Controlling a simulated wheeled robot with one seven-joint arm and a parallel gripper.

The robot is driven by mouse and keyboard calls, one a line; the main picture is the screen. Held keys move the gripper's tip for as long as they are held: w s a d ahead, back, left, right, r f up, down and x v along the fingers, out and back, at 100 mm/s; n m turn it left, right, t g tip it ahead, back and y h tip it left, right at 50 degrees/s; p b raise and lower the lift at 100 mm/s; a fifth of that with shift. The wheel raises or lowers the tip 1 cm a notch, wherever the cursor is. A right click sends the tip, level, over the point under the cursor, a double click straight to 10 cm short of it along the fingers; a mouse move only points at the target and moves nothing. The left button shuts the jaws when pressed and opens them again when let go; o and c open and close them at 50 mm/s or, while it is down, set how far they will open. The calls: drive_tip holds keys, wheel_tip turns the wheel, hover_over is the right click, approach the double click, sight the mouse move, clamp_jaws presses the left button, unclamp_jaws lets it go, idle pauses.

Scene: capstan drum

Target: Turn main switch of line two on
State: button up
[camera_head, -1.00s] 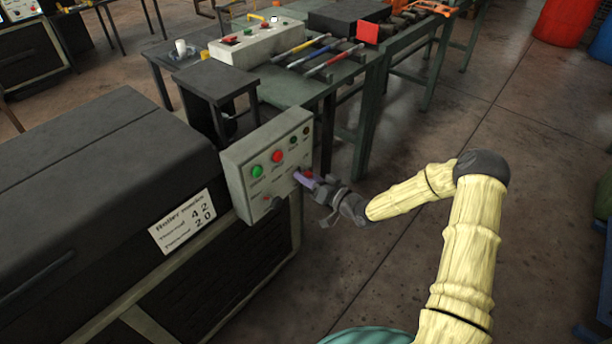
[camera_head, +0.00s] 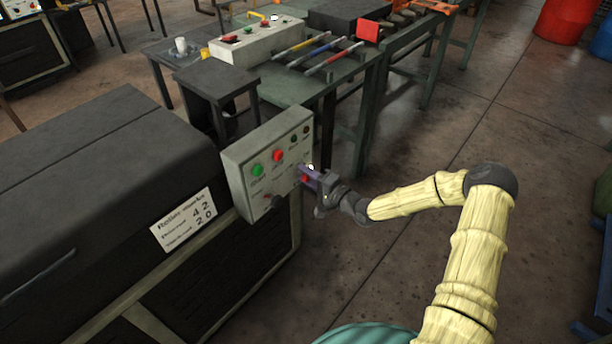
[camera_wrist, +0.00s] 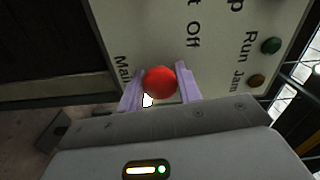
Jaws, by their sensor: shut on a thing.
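The grey control panel (camera_head: 240,180) stands at the end of the dark machine. The main switch shows in the wrist view as a round red knob (camera_wrist: 160,80), beside the partly covered printed word "Main". My gripper (camera_wrist: 160,88) has its lilac fingers on either side of this knob, shut on it. In the head view my gripper (camera_head: 309,175) is at the panel's lower right part, and a bit of red shows at its fingers. The switch's base is hidden, so I cannot tell its position.
The panel also bears a green button (camera_head: 257,170), a red button (camera_head: 278,155), a dark knob near its lower edge and two small lamps at upper right. A roller table (camera_head: 345,92) stands behind. The floor (camera_head: 410,260) around my arm is clear.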

drive_tip(key=shift+d+f+m, duration=0.1)
drive_tip(key=shift+d+m, duration=0.05)
drive_tip(key=shift+m, duration=0.55)
drive_tip(key=o, duration=1)
drive_tip(key=p+v, duration=0.1)
drive_tip(key=v, duration=1.6)
drive_tip(key=shift+s+d, duration=0.1)
drive_tip(key=shift+s, duration=0.1)
